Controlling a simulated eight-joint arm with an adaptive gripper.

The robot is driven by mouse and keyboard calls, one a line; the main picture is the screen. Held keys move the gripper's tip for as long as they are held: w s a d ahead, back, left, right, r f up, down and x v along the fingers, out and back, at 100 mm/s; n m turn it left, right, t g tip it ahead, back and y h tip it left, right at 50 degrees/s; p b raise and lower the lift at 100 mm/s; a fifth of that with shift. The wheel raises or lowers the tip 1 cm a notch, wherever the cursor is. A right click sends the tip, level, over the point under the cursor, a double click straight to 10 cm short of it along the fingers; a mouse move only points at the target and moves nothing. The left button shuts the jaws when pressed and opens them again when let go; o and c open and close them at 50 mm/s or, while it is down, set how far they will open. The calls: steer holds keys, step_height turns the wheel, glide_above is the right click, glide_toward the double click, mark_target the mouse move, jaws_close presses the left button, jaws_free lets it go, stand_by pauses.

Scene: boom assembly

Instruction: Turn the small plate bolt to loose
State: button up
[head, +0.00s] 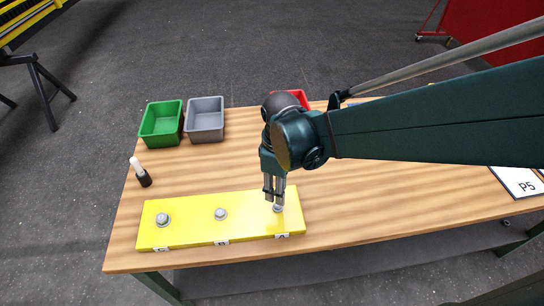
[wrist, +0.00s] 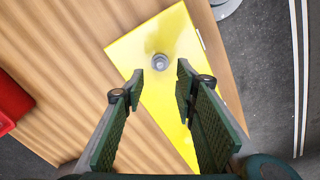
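A yellow plate (head: 190,236) lies along the front of the wooden table, with three grey bolts in a row and small letter labels on its front edge. The left bolt (head: 162,218) looks largest, the middle bolt (head: 221,213) smaller. The right bolt (head: 278,208) is partly hidden by my gripper (head: 275,196). In the wrist view one bolt (wrist: 160,62) shows on the yellow plate (wrist: 150,38), just past the tips of my gripper (wrist: 160,74). My gripper points down over the right bolt, its fingers apart with nothing between the pads. I cannot tell whether it touches the bolt.
A P5 card (head: 520,183) lies at right. The middle left is clear.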

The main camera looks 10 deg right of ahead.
steer(key=shift+r, duration=2.35)
steer(key=shift+d+r, duration=0.1)
steer(key=s+d+r+m+t, duration=0.5)
steer(key=d+r+m+t, duration=0.2)
steer(key=d+m, duration=0.5)
steer(key=shift+d+r, duration=0.35)
steer(key=shift+r, duration=0.5)
steer(key=shift+s, duration=0.1)
stand_by(2.2)
